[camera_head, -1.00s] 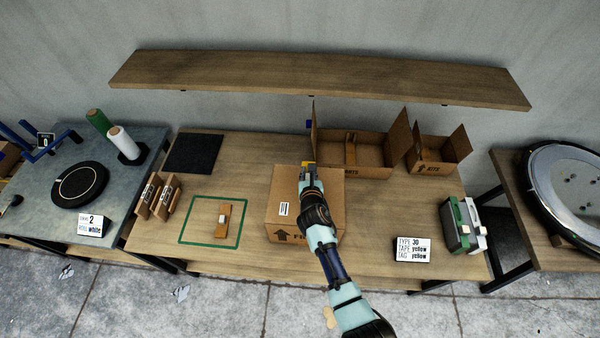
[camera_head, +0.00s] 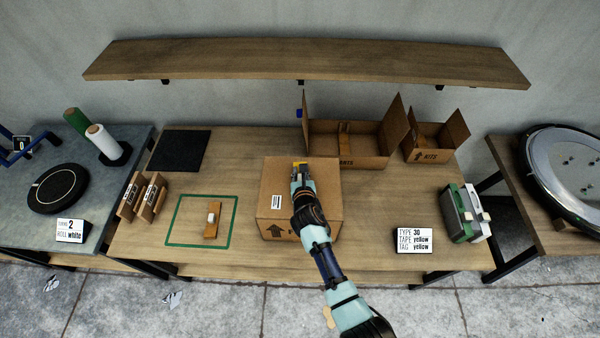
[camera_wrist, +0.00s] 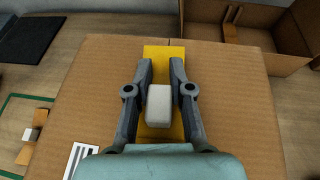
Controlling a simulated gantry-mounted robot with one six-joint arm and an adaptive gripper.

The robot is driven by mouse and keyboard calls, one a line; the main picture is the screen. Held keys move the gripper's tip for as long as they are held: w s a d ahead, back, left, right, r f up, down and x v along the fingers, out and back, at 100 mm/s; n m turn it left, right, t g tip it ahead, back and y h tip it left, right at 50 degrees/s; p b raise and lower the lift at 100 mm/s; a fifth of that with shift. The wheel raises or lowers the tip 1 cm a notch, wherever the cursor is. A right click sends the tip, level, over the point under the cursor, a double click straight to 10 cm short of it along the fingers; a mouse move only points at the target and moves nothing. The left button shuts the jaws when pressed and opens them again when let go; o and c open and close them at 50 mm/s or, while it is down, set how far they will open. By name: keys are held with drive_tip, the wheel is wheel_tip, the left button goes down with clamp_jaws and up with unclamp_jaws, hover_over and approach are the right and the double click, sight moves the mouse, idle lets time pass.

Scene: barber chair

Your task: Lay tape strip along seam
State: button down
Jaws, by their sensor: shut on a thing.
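A closed cardboard box (camera_head: 272,200) stands on the middle of the wooden table; its top (camera_wrist: 240,100) fills much of the wrist view. My gripper (camera_head: 300,172) is over the far half of the box top. In the wrist view my gripper (camera_wrist: 161,75) is shut on the white block on a yellow tape strip (camera_wrist: 163,53). The strip runs lengthwise near the middle of the box top, its far end near the far edge. I cannot tell whether it touches the cardboard. The seam is not clearly visible.
Open boxes (camera_head: 345,158) and (camera_head: 428,155) stand behind and to the right. A card (camera_head: 413,241) reads type 30, tape yellow, tag yellow. A green-outlined area (camera_head: 185,225) holds a wooden piece with a white block (camera_head: 212,220). A shelf (camera_head: 300,62) hangs behind.

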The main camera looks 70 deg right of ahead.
drive_tip(key=shift+f, duration=0.6)
drive_tip(key=c, duration=1)
unclamp_jaws()
drive_tip(key=shift+o, duration=0.2)
drive_tip(key=v, duration=1.2)
